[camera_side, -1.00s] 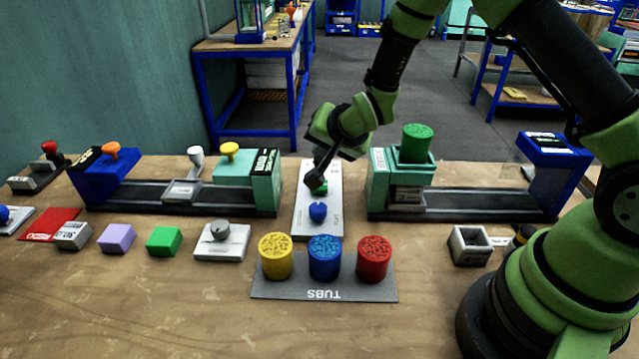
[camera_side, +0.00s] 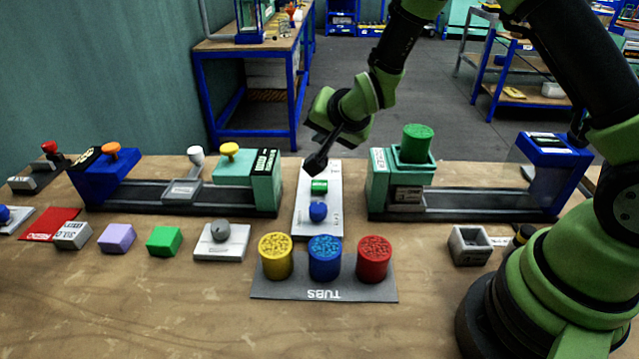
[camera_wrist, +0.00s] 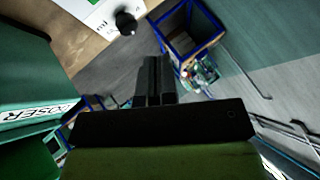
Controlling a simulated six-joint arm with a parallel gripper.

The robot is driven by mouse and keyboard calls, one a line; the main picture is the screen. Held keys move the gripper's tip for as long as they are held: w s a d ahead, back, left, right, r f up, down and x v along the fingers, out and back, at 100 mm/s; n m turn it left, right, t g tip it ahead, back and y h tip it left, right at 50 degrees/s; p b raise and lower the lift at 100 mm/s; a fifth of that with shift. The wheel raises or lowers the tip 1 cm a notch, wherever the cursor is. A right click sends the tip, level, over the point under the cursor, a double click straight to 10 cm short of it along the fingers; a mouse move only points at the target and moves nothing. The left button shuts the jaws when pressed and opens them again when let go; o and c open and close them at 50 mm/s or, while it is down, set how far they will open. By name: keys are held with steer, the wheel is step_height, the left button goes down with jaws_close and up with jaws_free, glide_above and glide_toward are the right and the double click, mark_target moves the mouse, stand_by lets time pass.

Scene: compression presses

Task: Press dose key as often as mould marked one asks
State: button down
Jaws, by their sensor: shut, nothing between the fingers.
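My gripper (camera_side: 314,164) is shut and empty, raised above the back end of a white panel (camera_side: 305,222). A green key (camera_side: 319,186) and a blue knob (camera_side: 318,211) stand on this panel. The fingertips are apart from the green key. The closed fingers also show in the wrist view (camera_wrist: 155,80). The teal doser (camera_side: 380,180) stands to the right with a green tub (camera_side: 417,140) on top. A grey mould (camera_side: 406,196) sits at its base; its marking is too small to read. An open grey mould (camera_side: 470,246) stands at the right.
Yellow (camera_side: 276,257), blue (camera_side: 324,258) and red (camera_side: 374,260) tubs stand on a grey mat (camera_side: 325,289) in front. A press with a teal housing (camera_side: 264,180) stands left of the panel. A grey dial (camera_side: 221,232) and small blocks lie left. The front table is clear.

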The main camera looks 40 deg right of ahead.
mark_target(322, 184)
steer(key=shift+f, duration=3.8)
steer(key=shift+f, duration=0.4)
steer(key=shift+f, duration=0.5)
steer(key=shift+r, duration=0.95)
steer(key=shift+r, duration=0.1)
steer(key=shift+r, duration=2.4)
